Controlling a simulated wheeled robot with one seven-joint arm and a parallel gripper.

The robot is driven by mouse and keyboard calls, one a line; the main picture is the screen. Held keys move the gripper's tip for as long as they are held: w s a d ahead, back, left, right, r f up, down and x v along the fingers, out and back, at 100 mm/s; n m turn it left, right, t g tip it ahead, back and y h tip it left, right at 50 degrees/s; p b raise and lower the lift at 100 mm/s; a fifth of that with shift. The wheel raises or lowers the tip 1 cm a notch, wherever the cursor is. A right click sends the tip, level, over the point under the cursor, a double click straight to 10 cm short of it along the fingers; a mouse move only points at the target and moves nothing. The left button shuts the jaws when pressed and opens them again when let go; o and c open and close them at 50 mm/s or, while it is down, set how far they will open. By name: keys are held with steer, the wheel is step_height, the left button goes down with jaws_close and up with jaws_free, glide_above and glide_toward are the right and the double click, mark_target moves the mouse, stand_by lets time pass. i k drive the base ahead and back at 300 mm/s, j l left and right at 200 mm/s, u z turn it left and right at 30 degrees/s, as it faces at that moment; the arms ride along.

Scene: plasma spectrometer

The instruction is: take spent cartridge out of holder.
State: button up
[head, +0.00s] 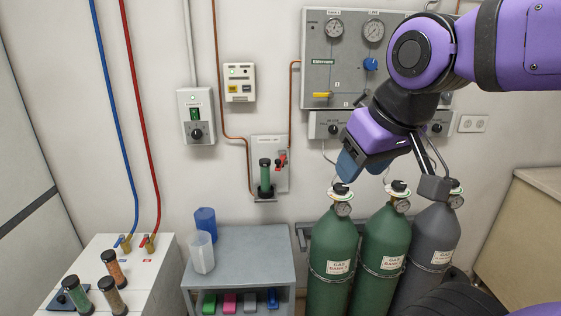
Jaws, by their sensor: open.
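A cartridge (264,175) with a dark cap and a green body stands upright in the holder (264,197) on a small wall panel. A red valve handle (282,161) sits right beside it. My gripper (361,172) is open and empty. It is to the right of the holder, in front of the wall and above the gas cylinders, apart from the cartridge. The gripper's far finger is partly hidden.
Several gas cylinders (333,250) stand below my gripper. A white cabinet (150,277) at left carries loose cartridges (113,268). The wall between holder and gripper is clear.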

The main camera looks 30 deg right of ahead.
mark_target(264, 163)
steer(key=i+j+z, duration=0.15)
steer(key=i, duration=0.3)
steer(key=i+j+z, duration=0.1)
steer(key=i+j, duration=0.2)
steer(key=i, duration=0.15)
steer(key=i+j+z, duration=0.15)
steer(key=i, duration=0.3)
steer(key=j, duration=0.1)
